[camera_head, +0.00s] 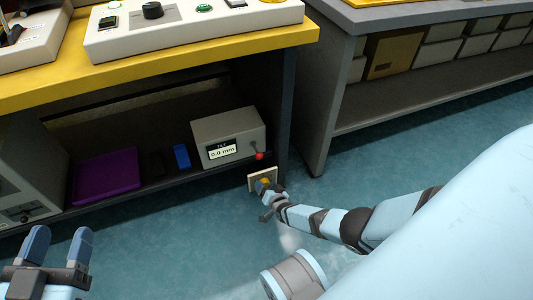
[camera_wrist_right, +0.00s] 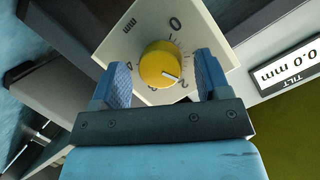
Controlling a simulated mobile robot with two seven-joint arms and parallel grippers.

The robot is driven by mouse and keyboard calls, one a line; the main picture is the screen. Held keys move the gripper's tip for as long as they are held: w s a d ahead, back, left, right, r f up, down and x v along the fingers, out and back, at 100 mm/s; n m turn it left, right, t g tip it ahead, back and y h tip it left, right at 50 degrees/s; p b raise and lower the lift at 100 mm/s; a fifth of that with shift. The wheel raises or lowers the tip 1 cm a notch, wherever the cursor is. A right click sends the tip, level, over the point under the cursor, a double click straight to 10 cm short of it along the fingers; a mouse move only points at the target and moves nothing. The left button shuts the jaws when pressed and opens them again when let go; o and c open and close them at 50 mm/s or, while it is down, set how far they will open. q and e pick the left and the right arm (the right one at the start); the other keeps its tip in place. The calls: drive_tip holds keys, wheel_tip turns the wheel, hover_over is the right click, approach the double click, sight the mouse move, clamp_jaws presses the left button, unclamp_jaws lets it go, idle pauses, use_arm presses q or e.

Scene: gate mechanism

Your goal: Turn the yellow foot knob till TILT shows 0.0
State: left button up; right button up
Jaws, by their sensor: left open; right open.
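The yellow foot knob (camera_wrist_right: 160,64) sits on a cream dial plate (camera_wrist_right: 125,45) marked with numbers and "mm"; its white pointer line is near the 2. In the head view the knob (camera_head: 263,182) is low by the bench leg, partly covered by my right gripper (camera_head: 268,192). In the right wrist view my right gripper (camera_wrist_right: 162,85) is open, with one finger on each side of the knob and gaps showing. My left gripper (camera_head: 55,250) is open and empty at lower left.
The grey box (camera_head: 235,125) with a red-tipped lever (camera_head: 259,156) stands on the lower shelf. A blue block (camera_head: 181,157) and a purple tray (camera_head: 105,175) lie left of it. The bench leg (camera_head: 284,115) is close to my right gripper. Blue floor in front is clear.

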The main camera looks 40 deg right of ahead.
drive_tip(key=shift+r+p, duration=0.45)
wheel_tip(320, 180, up, 16)
drive_tip(key=p, duration=1.2)
use_arm(q)
wheel_tip(320, 180, up, 6)
drive_tip(key=s+n+y+p, duration=0.1)
drive_tip(key=s+n+y, duration=0.1)
drive_tip(key=n, duration=0.2)
drive_tip(key=shift+s+r+n+t, duration=0.25)
drive_tip(key=shift+s+n+t, duration=0.05)
drive_tip(key=shift+n, duration=0.1)
use_arm(e)
wheel_tip(320, 180, up, 3)
drive_tip(key=shift+r, duration=0.1)
